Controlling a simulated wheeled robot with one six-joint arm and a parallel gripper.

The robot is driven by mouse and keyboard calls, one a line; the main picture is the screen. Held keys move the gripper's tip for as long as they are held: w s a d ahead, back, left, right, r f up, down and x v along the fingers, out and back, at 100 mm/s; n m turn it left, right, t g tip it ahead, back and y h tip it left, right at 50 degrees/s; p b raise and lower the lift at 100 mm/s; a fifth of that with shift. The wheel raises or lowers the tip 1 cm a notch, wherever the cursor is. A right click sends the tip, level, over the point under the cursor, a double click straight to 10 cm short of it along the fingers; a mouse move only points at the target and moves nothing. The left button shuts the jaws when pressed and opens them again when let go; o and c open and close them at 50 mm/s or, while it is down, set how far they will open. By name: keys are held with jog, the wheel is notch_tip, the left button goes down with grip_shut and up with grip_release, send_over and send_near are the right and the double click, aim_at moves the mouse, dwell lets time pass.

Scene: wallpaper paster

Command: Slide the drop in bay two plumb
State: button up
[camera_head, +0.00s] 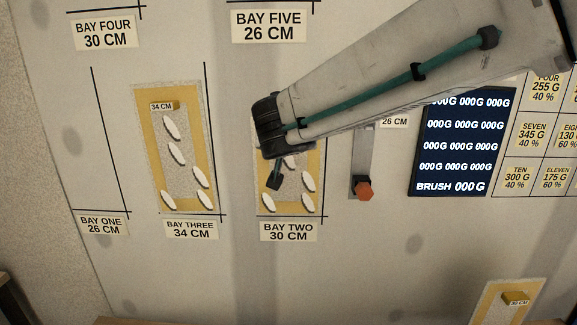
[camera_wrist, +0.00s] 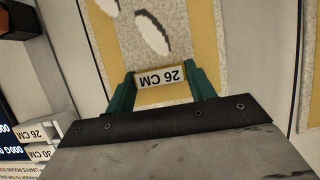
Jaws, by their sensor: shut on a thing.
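The drop in bay two (camera_head: 316,172) is a speckled panel with a yellow border and several white ovals. It hangs on the wall above the label BAY TWO 30 CM (camera_head: 289,231), inside a black corner line at its right and bottom. In the head view its upper part is hidden behind my arm. The fingertips are hidden in the head view. I cannot tell whether the drop is exactly plumb.
A similar drop (camera_head: 208,150) hangs in bay three at left, with a 34 CM tab. Right of bay two is a strip with an orange knob (camera_head: 363,189), then a dark readout screen (camera_head: 461,145). Another drop (camera_head: 490,310) with a 30 CM tab is at lower right.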

jog(key=o, duration=1.1)
